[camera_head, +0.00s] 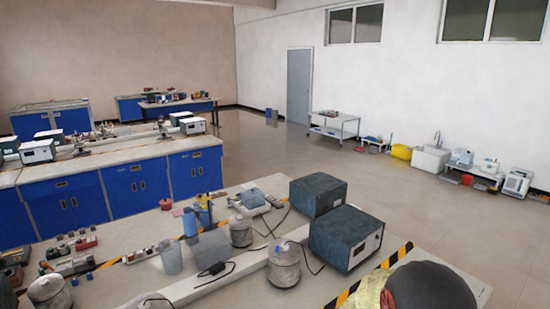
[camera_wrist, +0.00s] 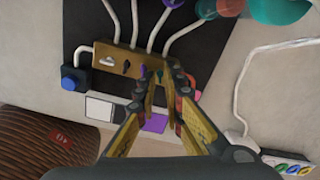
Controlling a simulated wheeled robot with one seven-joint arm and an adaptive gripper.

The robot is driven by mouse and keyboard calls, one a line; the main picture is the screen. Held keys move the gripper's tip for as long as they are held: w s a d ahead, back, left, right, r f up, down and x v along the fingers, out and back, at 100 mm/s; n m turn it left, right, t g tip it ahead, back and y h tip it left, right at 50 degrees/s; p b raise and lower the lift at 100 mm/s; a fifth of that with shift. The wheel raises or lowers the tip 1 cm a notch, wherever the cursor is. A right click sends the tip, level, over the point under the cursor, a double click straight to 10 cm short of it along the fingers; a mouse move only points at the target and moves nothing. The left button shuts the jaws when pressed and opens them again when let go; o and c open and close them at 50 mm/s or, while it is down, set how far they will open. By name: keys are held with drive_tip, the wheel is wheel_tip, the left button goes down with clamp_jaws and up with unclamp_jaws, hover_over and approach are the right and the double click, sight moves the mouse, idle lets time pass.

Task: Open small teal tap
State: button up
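In the wrist view, a brass-coloured bar (camera_wrist: 133,62) carries a row of small taps with pale hoses running from it. A silver tap, a black tap and a purple tap (camera_wrist: 143,72) show along it, left to right. A small teal tap (camera_wrist: 160,74) is at the right end, partly hidden. My gripper (camera_wrist: 161,80) points at this end, with its yellow-and-dark fingers apart and a narrow gap between them. The teal tap appears in line with this gap; I cannot tell whether the fingers touch it. I cannot make out the bar in the head view.
A larger teal object (camera_wrist: 280,9) is at the top right. A white cable (camera_wrist: 245,85) runs at right. In the head view, two dark boxes (camera_head: 345,238) stand on a cluttered bench (camera_head: 235,290).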

drive_tip(key=shift+f+b, duration=0.35)
drive_tip(key=shift+f, duration=0.3)
drive_tip(key=shift+r, duration=0.35)
clamp_jaws()
idle(0.4)
drive_tip(key=n, duration=0.5)
drive_tip(key=shift+n+p, duration=0.3)
drive_tip(key=shift+p, duration=0.05)
